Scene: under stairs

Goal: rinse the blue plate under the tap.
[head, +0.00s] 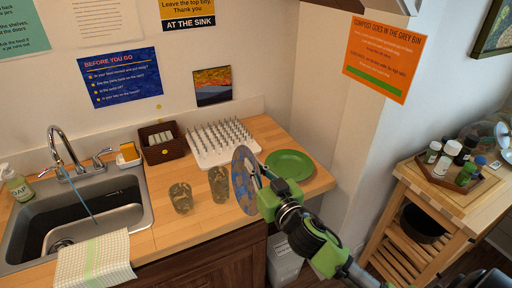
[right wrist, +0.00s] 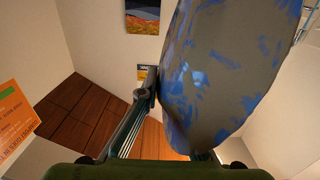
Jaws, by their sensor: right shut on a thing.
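The blue plate (head: 243,181) is held on edge, roughly upright, above the counter's front edge. In the right wrist view the blue plate (right wrist: 225,65) has large grey-brown smears over its blue face. My right gripper (head: 262,181) is shut on the plate's rim, and its fingers (right wrist: 170,125) show beside the plate. The tap (head: 62,150) stands behind the metal sink (head: 146,205) at the left, and a blue stream of water (head: 86,204) runs from it into the basin. The plate is well to the right of the stream. My left gripper is not in view.
Two patterned glasses (head: 181,197) (head: 219,184) stand on the counter between sink and plate. A green plate (head: 289,164), a white peg rack (head: 214,143) and a brown basket (head: 161,143) are behind. A checked towel (head: 94,262) hangs over the sink's front edge.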

